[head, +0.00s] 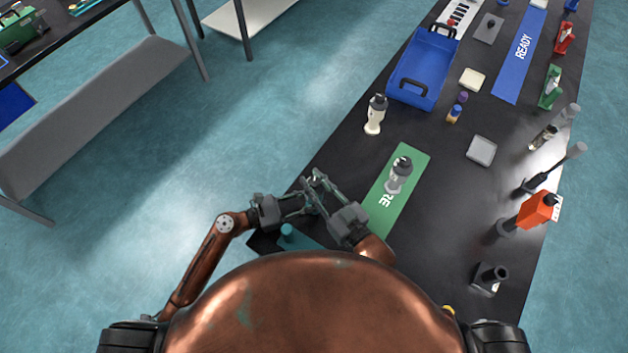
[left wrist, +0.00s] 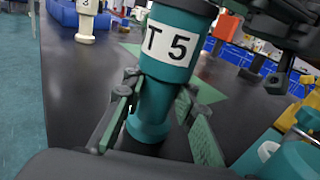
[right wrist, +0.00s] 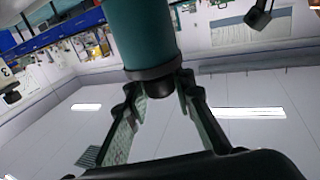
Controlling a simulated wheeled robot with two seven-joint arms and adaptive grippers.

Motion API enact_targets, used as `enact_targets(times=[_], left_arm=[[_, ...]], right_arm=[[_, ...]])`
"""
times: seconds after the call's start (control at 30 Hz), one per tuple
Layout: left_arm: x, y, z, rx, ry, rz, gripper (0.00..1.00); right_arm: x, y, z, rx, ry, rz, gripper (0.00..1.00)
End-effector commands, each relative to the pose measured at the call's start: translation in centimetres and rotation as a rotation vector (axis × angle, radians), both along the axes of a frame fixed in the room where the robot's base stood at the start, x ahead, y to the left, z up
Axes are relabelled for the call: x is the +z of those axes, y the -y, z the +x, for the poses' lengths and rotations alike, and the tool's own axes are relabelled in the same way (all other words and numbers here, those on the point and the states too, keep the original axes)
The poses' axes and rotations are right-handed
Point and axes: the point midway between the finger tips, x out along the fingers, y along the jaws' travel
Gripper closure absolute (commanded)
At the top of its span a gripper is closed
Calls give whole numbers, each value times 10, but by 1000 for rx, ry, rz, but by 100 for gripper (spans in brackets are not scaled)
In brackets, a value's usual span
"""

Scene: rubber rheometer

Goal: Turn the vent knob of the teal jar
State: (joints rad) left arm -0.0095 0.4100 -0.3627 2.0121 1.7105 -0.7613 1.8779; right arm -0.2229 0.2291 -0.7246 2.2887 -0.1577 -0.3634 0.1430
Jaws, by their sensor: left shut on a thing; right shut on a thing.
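The teal jar (left wrist: 178,45), with a white "T 5" label, stands between the fingers of my left gripper (left wrist: 158,92) in the left wrist view. That gripper is shut around its narrower waist. In the right wrist view, which appears upside down, the teal body (right wrist: 138,32) ends in a dark collar and a small dark vent knob (right wrist: 158,88). The fingers of my right gripper (right wrist: 160,92) are on either side of the knob and shut on it. In the head view both grippers meet close together and largely hide the jar.
A green mat (head: 412,158) with a grey-capped jar (head: 399,175) is just right of my grippers. A white jar (head: 375,115) and a blue crate (head: 424,70) are farther back. A teal cylinder (head: 288,234) is near my body. Instruments line the right edge.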

Motion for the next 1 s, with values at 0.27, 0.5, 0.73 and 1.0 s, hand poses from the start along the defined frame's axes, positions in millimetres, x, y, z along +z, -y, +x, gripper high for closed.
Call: enact_targets(times=[0.27, 0.5, 0.73, 1.0], left_arm=[[0, 0, 0, 1, -2, -1, 100], [0, 0, 0, 1, -1, 0, 100], [0, 0, 0, 1, 0, 0, 100], [0, 0, 0, 1, 0, 0, 100]], right_arm=[[-1, -1, -1, -94, -5, 7, 100], [-1, -1, -1, -115, -3, 1, 100], [-1, -1, -1, -114, -3, 1, 74], [0, 0, 0, -115, -1, 0, 58]])
